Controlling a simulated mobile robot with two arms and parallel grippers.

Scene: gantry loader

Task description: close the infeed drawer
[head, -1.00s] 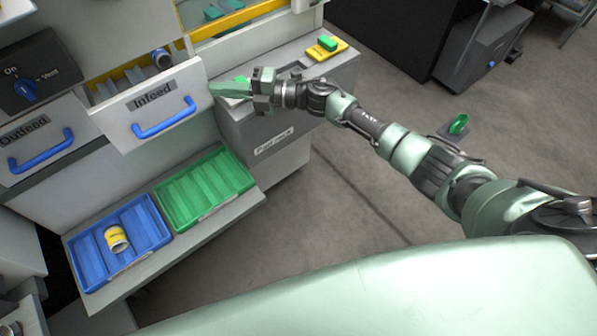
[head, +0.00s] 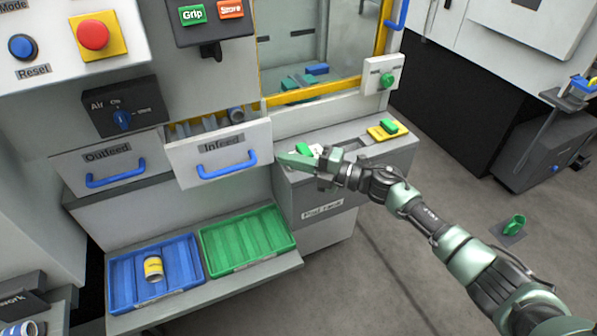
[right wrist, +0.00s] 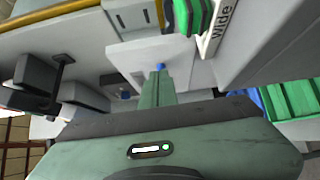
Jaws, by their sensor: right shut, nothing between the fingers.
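The infeed drawer (head: 218,152) is pulled out, its white front standing forward of the machine, with slots and a grey cylindrical part showing behind it. Its blue handle (head: 227,168) is on the front. My right gripper (head: 282,159) is shut and empty, its green fingertips just beside the drawer front's right edge. In the right wrist view the closed fingers (right wrist: 158,78) point at a white panel with a small blue piece at their tips. Contact with the drawer cannot be told. My left gripper is not in view.
The outfeed drawer (head: 112,164) is left of the infeed drawer. The pad rack (head: 345,178) stands close on the right, under my right gripper. A blue tray (head: 123,285) holding a yellow-banded part and a green tray (head: 246,239) sit on a ledge below.

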